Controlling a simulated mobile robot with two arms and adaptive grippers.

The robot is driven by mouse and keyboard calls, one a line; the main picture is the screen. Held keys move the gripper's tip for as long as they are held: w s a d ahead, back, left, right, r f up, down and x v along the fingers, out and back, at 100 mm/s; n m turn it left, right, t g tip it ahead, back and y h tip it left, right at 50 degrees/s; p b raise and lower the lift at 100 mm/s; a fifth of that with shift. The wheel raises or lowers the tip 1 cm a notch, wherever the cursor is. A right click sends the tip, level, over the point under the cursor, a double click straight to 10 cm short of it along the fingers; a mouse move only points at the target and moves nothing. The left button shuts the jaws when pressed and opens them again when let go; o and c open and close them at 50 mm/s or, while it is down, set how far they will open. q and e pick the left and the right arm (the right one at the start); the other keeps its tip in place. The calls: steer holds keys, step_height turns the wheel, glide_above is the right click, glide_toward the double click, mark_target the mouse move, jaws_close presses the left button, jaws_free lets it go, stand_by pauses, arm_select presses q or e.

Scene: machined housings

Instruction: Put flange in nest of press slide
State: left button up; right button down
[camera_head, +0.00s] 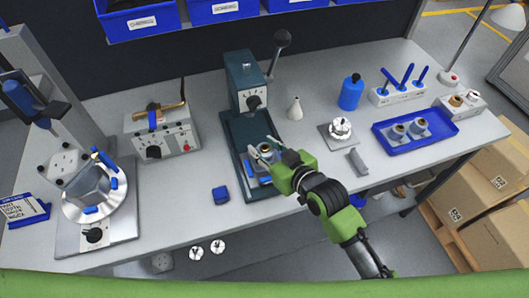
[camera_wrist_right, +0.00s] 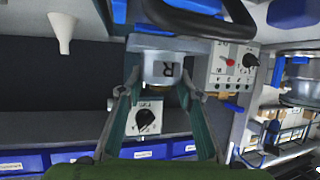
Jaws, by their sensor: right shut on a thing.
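My right gripper (camera_head: 270,153) is over the base of the green press (camera_head: 245,82). Its fingers are shut on a grey round metal part with a brass-coloured bore, taken as the flange (camera_head: 265,149). In the right wrist view, the flange (camera_wrist_right: 162,68) shows a dark letter R and sits between the fingertips (camera_wrist_right: 160,80). The press slide (camera_head: 251,180), with blue parts, lies below the gripper; its nest is largely hidden by the gripper and flange. I cannot tell whether the flange touches the nest. My left gripper is not in view.
A blue block (camera_head: 221,195) lies left of the press base. A white funnel (camera_head: 295,109), a blue bottle (camera_head: 351,92), a small stand with a silver part (camera_head: 340,128) and a blue tray (camera_head: 447,131) with two similar parts stand to the right. A control box (camera_head: 160,133) stands left.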

mark_target(270, 159)
steer(key=shift+f+p, duration=0.5)
steer(key=shift+f, duration=0.95)
steer(key=c, duration=1.5)
jaws_free()
steer(key=shift+f, duration=0.1)
steer(key=shift+o, duration=0.2)
steer(key=b+v, duration=0.2)
steer(key=v, duration=1)
steer(key=shift+a, duration=0.1)
